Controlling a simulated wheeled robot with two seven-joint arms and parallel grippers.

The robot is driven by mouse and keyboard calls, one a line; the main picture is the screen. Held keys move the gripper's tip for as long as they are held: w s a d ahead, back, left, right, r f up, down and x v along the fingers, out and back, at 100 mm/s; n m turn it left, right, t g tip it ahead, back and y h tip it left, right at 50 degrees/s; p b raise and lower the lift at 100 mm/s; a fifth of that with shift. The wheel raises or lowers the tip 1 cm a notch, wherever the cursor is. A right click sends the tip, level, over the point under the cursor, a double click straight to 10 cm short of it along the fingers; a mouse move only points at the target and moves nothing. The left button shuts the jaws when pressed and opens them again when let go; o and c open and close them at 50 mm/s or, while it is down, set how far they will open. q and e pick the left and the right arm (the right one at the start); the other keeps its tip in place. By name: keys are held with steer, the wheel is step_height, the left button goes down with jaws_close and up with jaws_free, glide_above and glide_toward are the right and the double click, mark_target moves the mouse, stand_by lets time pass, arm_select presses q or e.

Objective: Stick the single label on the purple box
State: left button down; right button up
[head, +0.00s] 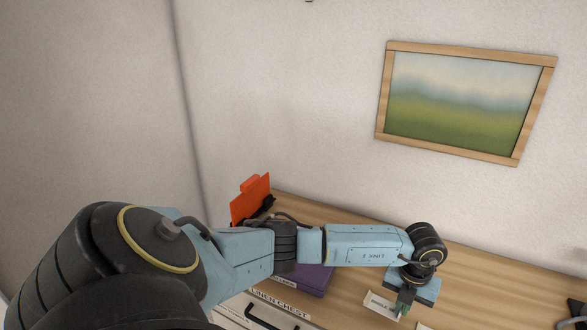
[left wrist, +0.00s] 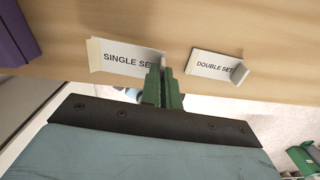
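The single label (left wrist: 122,59), a white card reading "SINGLE SE…" with its right end hidden by my fingers, is over the wooden top. A cream strip shows along its left edge. It also shows in the head view (head: 378,305). My left gripper (left wrist: 163,84) has its two green fingers close together at the label's right end and appears shut on it. In the head view the gripper (head: 404,307) points down. The purple box (head: 312,279) stands left of it, partly behind my arm; its edge shows in the left wrist view (left wrist: 12,35). My right gripper (left wrist: 304,158) seems to show at the corner.
A "DOUBLE SET" label (left wrist: 212,66) with a small grey raised tab lies right of the single one. An orange-red object (head: 250,198) stands at the back left. A chest front marked "LINEN CHEST" (head: 279,303) has a dark handle. A framed picture (head: 465,101) hangs above.

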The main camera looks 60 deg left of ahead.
arm_select(q)
steer(key=shift+r+p, duration=2.1)
steer(key=shift+r, duration=0.5)
steer(key=shift+f, duration=0.1)
